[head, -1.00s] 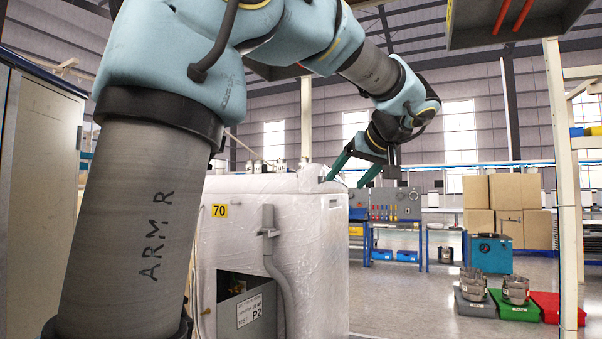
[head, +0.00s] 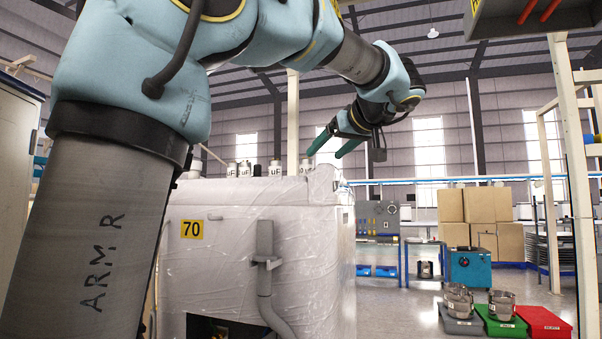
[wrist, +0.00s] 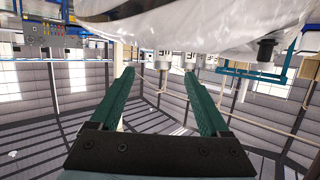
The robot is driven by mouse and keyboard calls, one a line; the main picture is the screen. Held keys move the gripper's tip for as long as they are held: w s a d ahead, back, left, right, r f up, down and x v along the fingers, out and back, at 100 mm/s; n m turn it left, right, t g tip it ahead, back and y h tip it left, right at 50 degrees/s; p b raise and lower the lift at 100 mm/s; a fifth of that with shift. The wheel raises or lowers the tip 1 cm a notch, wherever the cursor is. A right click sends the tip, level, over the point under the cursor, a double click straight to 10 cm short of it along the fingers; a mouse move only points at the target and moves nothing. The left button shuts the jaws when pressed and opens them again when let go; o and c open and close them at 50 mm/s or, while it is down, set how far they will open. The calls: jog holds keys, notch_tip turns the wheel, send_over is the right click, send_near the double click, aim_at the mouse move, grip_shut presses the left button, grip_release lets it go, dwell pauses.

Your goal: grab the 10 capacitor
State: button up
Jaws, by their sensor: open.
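Several small metal capacitors (head: 245,169) with "uF" labels stand on top of the white wrapped cabinet (head: 235,245). Their numbers are too small to read, so I cannot tell which is the 10. My gripper (head: 325,154) is open and empty, its green fingers pointing down and left just above the cabinet's right end, near the rightmost capacitor (head: 307,166). In the wrist view my gripper (wrist: 160,75) has its fingers spread, with two capacitors (wrist: 163,63) (wrist: 190,60) showing upside down beyond the tips, apart from them.
The cabinet's wrapped top and a grey pipe (head: 265,262) are close to the arm. A shelf (head: 535,25) hangs at upper right. At right, larger metal canisters (head: 502,304) stand on grey and green bins, beside a red bin (head: 543,322). The floor between is clear.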

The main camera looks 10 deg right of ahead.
aim_at(309, 166)
jog(key=p+x, duration=0.1)
jog(key=x, duration=0.3)
jog(key=shift+a+r, duration=0.1)
jog(key=p+x, duration=0.1)
jog(key=x, duration=0.1)
jog(key=p+x, duration=0.2)
jog(key=shift+w+a, duration=0.3)
jog(key=shift+w+f, duration=0.2)
jog(key=shift+c, duration=0.4)
grip_shut()
